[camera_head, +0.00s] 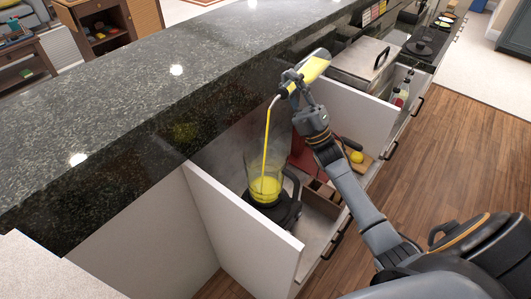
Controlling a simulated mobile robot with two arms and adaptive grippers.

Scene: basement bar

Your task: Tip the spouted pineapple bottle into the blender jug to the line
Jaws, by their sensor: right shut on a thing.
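My right gripper (291,84) is shut on the pineapple bottle (315,67), clear with yellow juice inside. The bottle is tipped, its base up to the right and its thin pale spout (271,104) bent down to the left. A yellow stream (266,142) falls from the spout into the blender jug (253,172). The clear jug stands upright on its black base (285,213) and holds yellow juice in its lower part. The fill line is too small to make out. The bottle is above the jug, apart from it. My left gripper is out of view.
A dark granite counter (130,110) rises close behind the jug. A white panel (240,225) stands in front of it. A yellow lemon (356,157), a steel lidded bin (362,66) and small bottles (402,92) are to the right. Wooden floor (450,150) is open at right.

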